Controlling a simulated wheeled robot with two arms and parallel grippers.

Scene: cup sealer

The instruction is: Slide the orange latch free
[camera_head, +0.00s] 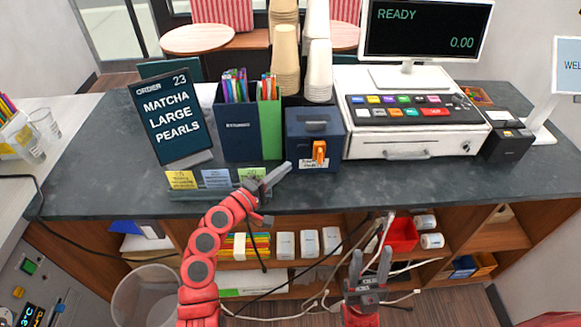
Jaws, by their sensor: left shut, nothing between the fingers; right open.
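The orange latch (319,152) is on the front face of a dark blue box (301,134) that stands on the counter, with a grey handle on its top. The latch looks upright. A small white label lies below it, too small to read. My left gripper (284,170) is shut and empty, a little to the left of the latch and lower in the picture, near the counter's front edge. I cannot tell whether it touches the box. My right gripper (369,256) is open and empty, low in front of the counter's shelves, well below the box.
A cash register (415,125) stands close to the right of the box. A blue and green pen holder (240,128) stands to its left, with the order sign (171,115) further left. Stacked cups (285,62) stand behind. Colored notes (215,178) line the front edge.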

